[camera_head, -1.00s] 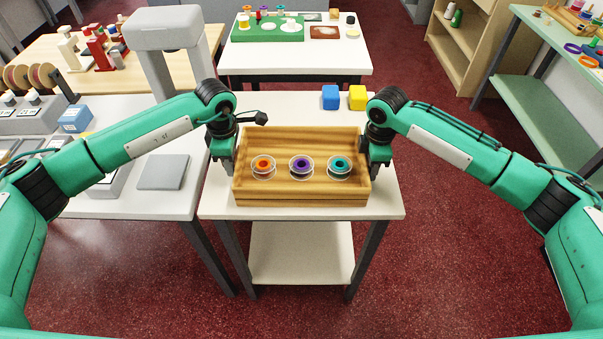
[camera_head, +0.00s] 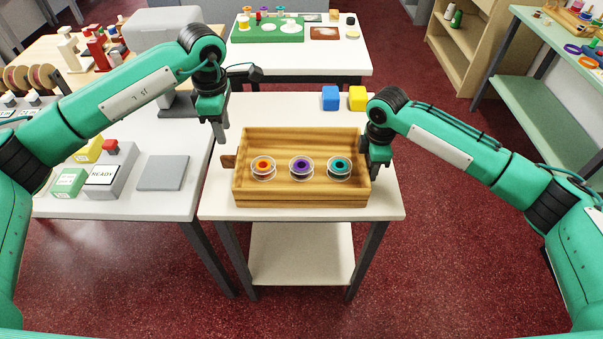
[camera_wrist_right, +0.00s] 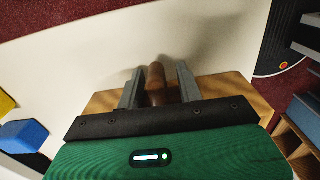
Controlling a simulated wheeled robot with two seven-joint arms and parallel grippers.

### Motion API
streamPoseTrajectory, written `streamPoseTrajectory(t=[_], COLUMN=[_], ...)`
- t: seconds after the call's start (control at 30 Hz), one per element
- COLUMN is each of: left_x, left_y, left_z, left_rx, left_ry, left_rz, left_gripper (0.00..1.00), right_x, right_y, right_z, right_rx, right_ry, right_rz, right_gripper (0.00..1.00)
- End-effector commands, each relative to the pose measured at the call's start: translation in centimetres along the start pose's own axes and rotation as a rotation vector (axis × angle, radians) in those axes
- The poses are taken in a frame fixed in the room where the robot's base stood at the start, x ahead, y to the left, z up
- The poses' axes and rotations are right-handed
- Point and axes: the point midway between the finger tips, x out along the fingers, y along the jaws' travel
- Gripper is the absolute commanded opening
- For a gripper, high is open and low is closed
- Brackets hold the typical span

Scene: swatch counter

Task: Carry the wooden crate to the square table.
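The wooden crate (camera_head: 301,198) sits level on a small white table (camera_head: 384,205) in the head view. It holds three spools: orange (camera_head: 263,166), purple (camera_head: 301,166) and teal (camera_head: 339,166). Its left handle (camera_head: 228,161) is bare. My left gripper (camera_head: 220,138) is above and left of that handle, apart from the crate; its finger gap is not clear. My right gripper (camera_head: 376,172) is at the crate's right end. In the right wrist view, its fingers stand open either side of the brown handle (camera_wrist_right: 156,84), with gaps visible. Which table is the square one is unclear.
A blue cube (camera_head: 330,98) and a yellow cube (camera_head: 357,98) stand behind the crate. A white side table at left bears a grey pad (camera_head: 163,173) and a READY box (camera_head: 103,176). Another white table (camera_head: 300,63) with a green board stands at the back.

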Motion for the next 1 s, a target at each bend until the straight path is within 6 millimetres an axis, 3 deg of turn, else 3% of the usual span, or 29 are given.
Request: streamPoseTrajectory(t=[0.6,1.0], left_x=[-0.1,-0.1], left_y=[0.0,0.0], left_z=[0.0,0.0], left_rx=[0.000,0.000], left_ry=[0.001,0.001], left_rz=[0.000,0.000], left_gripper=[0.36,0.36], right_x=[-10.8,-11.8], right_y=[0.1,0.0], right_z=[0.0,0.0], right_rx=[0.000,0.000], right_ry=[0.001,0.000], right_rz=[0.003,0.000], right_gripper=[0.36,0.36])
